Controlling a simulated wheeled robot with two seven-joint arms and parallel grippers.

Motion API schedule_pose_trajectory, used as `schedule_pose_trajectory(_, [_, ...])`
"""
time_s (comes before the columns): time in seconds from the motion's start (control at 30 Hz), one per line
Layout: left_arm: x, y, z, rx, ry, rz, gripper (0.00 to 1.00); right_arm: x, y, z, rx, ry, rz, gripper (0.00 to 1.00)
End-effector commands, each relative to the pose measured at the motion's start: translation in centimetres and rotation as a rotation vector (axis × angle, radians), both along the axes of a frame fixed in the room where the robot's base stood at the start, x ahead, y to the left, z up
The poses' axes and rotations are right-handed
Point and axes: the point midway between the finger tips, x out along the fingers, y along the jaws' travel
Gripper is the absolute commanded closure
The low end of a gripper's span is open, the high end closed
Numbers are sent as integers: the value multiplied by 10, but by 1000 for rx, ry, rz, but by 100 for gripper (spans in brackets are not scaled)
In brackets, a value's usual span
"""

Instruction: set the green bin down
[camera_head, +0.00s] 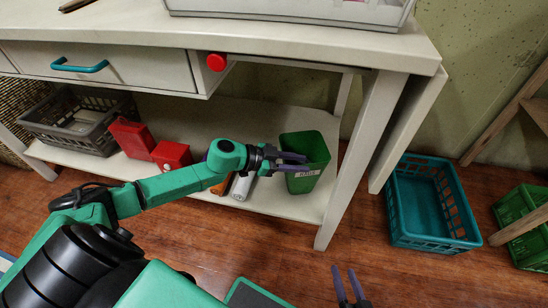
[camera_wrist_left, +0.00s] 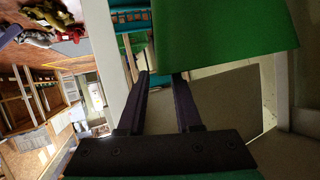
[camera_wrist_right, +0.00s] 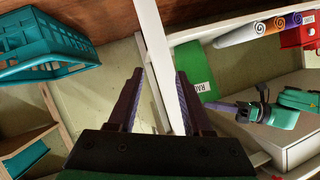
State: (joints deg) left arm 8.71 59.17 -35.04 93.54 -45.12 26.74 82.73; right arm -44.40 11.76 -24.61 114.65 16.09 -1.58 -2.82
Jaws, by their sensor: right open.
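The green bin (camera_head: 318,150) stands upright at the right end of the low shelf under the table, with a pale label low on its front. It also shows in the left wrist view (camera_wrist_left: 225,25) and the right wrist view (camera_wrist_right: 195,68). My left gripper (camera_head: 300,162) is at the bin's near side, its two fingers apart. In the left wrist view the fingers (camera_wrist_left: 162,85) have a clear gap with no bin wall between them; contact with the bin is unclear. My right gripper (camera_head: 350,285) is open and empty, low in front of the table.
The shelf (camera_head: 285,205) also holds a grey crate (camera_head: 75,135), red boxes (camera_head: 172,155) and rolled tubes (camera_head: 242,186) left of the bin. A table leg (camera_head: 365,150) stands just right of it. A teal crate (camera_head: 400,225) and green crate (camera_head: 530,250) are on the floor.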

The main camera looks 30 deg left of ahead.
Motion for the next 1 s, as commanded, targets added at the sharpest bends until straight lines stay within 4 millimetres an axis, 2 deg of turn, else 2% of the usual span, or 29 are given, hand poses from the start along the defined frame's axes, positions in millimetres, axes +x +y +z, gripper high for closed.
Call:
schedule_pose_trajectory(0.03, [-8,9,5,4,8,2,67,3,0,11,-1,-7,2,50])
schedule_pose_trajectory(0.43, [-45,52,30,2,6,-1,67,5,0,44,-24,20,26,50])
schedule_pose_trajectory(1.0, [-49,58,31,2,1,-1,67,6,0,46,-28,25,29,50])
